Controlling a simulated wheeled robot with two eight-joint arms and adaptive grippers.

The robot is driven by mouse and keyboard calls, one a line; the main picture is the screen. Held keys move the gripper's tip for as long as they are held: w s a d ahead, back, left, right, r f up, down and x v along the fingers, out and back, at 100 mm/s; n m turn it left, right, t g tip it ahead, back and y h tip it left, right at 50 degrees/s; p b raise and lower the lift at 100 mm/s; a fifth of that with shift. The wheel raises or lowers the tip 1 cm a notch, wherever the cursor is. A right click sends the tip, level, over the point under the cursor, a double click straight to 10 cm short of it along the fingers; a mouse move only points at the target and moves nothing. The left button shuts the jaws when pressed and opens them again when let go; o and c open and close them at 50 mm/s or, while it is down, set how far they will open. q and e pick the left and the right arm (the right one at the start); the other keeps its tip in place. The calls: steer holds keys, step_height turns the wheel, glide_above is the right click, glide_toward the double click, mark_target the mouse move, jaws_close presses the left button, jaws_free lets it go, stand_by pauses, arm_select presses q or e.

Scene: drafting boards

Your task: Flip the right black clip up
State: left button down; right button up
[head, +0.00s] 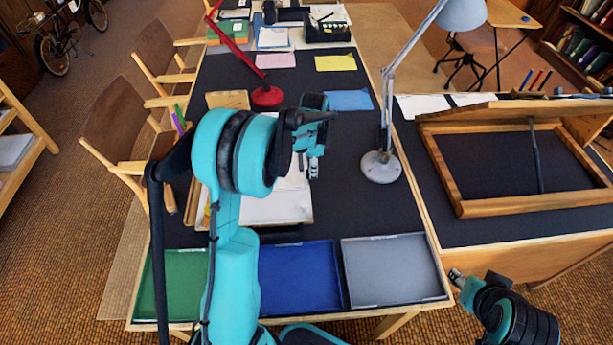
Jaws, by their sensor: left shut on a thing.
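A board with white paper (277,208) lies on the dark desk top, largely behind my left arm. My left gripper (314,172) is over the board's upper right part, with its fingers pointing down. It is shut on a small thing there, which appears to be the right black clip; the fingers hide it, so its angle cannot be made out. The left side of the board is hidden by my arm. My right gripper (466,280) is low at the right, beside the desk's front corner and away from the board; its jaw opening is unclear.
A grey lamp (381,167) stands right of the board, a red lamp (267,96) behind it. Green (178,285), blue (298,278) and grey (392,272) trays line the front edge. A wooden tilting frame (450,185) is on the right desk.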

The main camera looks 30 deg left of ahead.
arm_select(q)
steer(key=shift+s+a+r, duration=0.2)
steer(key=shift+a+r, duration=0.05)
steer(key=shift+r, duration=0.45)
steer(key=shift+a+r+p, duration=0.3)
steer(key=shift+r+p, duration=0.3)
steer(key=shift+p, duration=0.15)
steer(key=shift+s+a+r+p, duration=0.2)
steer(key=shift+r+p, duration=0.15)
steer(key=shift+r, duration=0.2)
steer(key=shift+s+a+r+p, duration=0.2)
steer(key=shift+r+p, duration=0.15)
steer(key=shift+r, duration=0.2)
